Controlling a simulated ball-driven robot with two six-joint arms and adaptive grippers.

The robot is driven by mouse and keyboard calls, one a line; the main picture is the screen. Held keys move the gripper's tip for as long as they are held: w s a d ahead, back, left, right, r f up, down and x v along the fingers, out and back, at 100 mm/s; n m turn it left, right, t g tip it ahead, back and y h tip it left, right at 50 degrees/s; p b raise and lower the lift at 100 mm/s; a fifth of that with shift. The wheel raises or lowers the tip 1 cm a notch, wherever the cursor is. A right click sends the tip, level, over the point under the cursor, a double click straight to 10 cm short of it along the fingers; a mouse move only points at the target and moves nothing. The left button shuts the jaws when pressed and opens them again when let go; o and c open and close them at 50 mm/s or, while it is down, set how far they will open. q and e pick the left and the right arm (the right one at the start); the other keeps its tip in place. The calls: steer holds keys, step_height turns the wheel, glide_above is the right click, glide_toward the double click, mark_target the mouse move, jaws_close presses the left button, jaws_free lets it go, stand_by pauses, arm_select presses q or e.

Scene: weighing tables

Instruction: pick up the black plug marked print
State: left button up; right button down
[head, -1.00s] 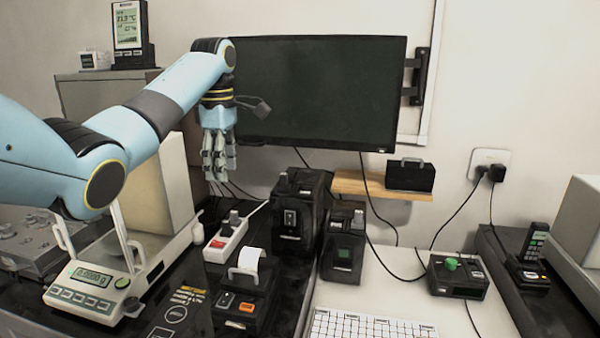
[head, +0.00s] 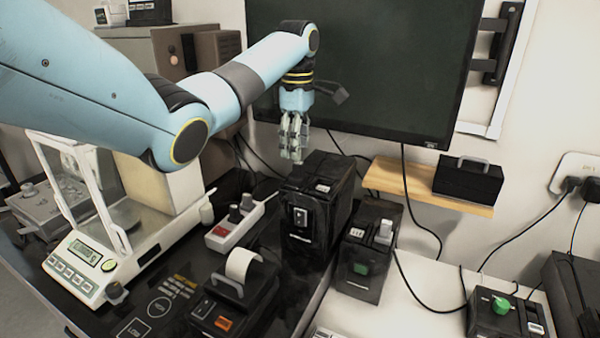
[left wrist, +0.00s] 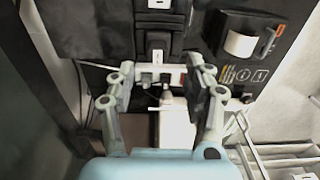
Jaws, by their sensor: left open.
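A white power strip (head: 222,240) with a red switch lies on the dark table. Two dark plugs stand in it, a nearer plug (head: 235,214) and a farther plug (head: 246,202). No print marking is readable on either. The left wrist view also shows the strip (left wrist: 178,70) with a dark plug (left wrist: 146,79) and another dark plug (left wrist: 165,79). My left gripper (head: 292,150) hangs open and empty, fingers down, above and beyond the strip in the head view. In the left wrist view its fingers (left wrist: 163,80) frame the strip from either side, apart from it. My right gripper is not in view.
A tall black device (head: 318,205) stands just right of the strip, near my fingers. A label printer (head: 235,295) is in front, a glass-walled balance (head: 100,265) at left. A monitor (head: 370,70) is behind my arm. Cables hang below it.

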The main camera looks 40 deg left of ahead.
mark_target(298, 162)
arm_select(q)
steer(key=f, duration=0.2)
steer(key=f+p, duration=0.1)
steer(key=f, duration=0.1)
steer(key=shift+w+f, duration=0.2)
steer(key=shift+f, duration=0.65)
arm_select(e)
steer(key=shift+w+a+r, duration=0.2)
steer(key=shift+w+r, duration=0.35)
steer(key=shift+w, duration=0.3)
arm_select(q)
steer(key=shift+c, duration=1.1)
jaws_close()
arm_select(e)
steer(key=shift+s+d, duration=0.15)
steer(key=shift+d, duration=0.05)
